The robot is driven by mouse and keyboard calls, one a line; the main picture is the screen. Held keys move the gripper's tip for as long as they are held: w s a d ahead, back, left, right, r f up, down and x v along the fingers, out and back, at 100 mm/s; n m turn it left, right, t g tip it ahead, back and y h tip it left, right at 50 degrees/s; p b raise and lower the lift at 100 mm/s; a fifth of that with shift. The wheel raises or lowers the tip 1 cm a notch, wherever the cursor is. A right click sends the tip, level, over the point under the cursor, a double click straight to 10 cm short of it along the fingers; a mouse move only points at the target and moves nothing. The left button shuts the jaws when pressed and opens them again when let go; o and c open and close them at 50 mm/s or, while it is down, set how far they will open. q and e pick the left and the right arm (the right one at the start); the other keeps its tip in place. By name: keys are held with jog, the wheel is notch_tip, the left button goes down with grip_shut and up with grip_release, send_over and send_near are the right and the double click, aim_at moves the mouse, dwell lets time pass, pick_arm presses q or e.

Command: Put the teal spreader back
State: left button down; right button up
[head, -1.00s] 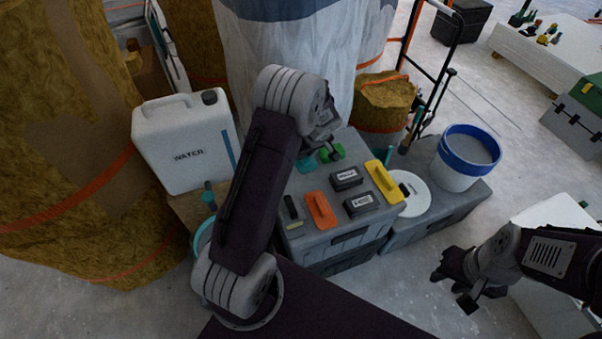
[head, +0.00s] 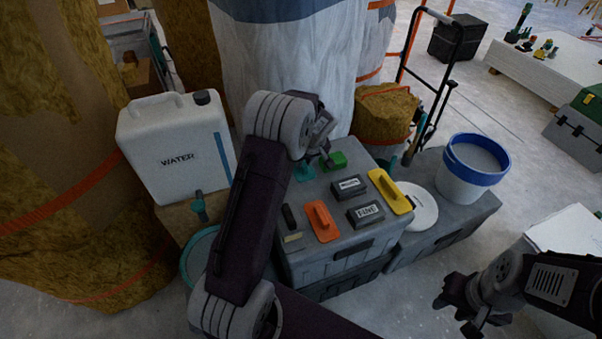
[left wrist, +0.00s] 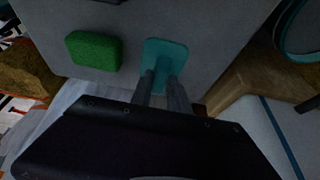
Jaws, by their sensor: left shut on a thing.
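The teal spreader (left wrist: 170,48) is a flat plate with a raised grip. It is at the far left corner of the grey toolbox top (head: 335,216). In the head view only part of the teal spreader (head: 304,173) shows beside my left arm. My left gripper (left wrist: 162,80) is shut on its grip. The plate is at or just above the lid; I cannot tell if they touch. My right gripper (head: 462,306) hangs at the lower right, apart from everything, with its fingers spread and empty.
Beside the spreader lies a green sponge (head: 334,161). The lid also holds an orange float (head: 321,222), a yellow float (head: 391,191), two dark labelled blocks and a black-handled brush (head: 290,222). A water canister (head: 175,150) stands left, a blue-rimmed bucket (head: 470,170) right.

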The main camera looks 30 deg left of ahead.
aim_at(301, 170)
pick_arm(q)
jog(key=shift+a+f, duration=0.3)
jog(key=shift+a, duration=0.3)
notch_tip(301, 170, down, 4)
jog(key=shift+f+b, duration=0.1)
jog(key=shift+b, duration=0.75)
